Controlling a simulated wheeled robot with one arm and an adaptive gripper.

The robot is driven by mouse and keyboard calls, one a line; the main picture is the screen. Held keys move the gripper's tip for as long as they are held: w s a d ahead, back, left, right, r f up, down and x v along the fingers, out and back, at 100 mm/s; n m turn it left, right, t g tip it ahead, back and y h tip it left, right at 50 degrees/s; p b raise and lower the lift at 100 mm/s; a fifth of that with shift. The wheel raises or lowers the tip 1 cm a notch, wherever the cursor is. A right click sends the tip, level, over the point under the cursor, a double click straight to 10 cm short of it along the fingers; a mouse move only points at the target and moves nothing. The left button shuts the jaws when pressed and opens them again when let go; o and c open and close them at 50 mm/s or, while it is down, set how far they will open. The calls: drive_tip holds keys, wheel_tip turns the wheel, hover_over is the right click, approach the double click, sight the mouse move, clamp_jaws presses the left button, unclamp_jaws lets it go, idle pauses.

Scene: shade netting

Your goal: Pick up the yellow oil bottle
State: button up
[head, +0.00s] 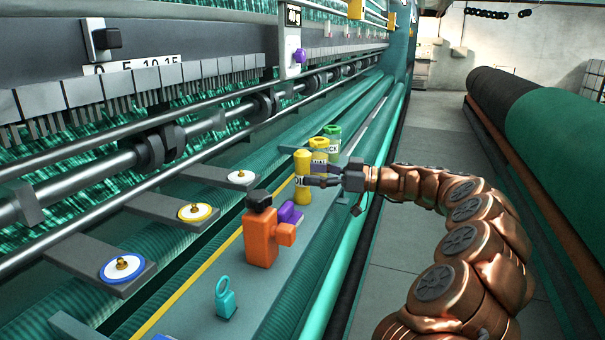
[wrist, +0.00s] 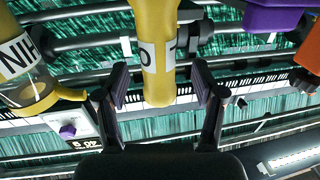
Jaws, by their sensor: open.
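The yellow oil bottle (head: 302,190) stands upright on the grey ledge of the machine, its label partly showing. In the wrist view the yellow bottle (wrist: 155,75) appears between the two fingers, with a white label band. My gripper (head: 318,175) reaches in from the right at the bottle's side. In the wrist view my gripper (wrist: 158,85) is open, its dark pads on either side of the bottle with visible gaps. Whether a pad touches it is unclear.
Behind stand another yellow labelled container (head: 319,150) and a green-topped one (head: 333,135), close together. The yellow labelled container (wrist: 30,85) is left in the wrist view. An orange block-like tool (head: 262,238), a purple item (head: 291,214) and a teal padlock-shaped thing (head: 226,300) sit nearer.

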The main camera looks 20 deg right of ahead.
sight(303, 173)
drive_tip(key=shift+p+x, duration=0.45)
drive_tip(key=shift+x, duration=1.2)
drive_tip(key=shift+d+f, duration=0.1)
drive_tip(key=shift+c, duration=0.4)
clamp_jaws()
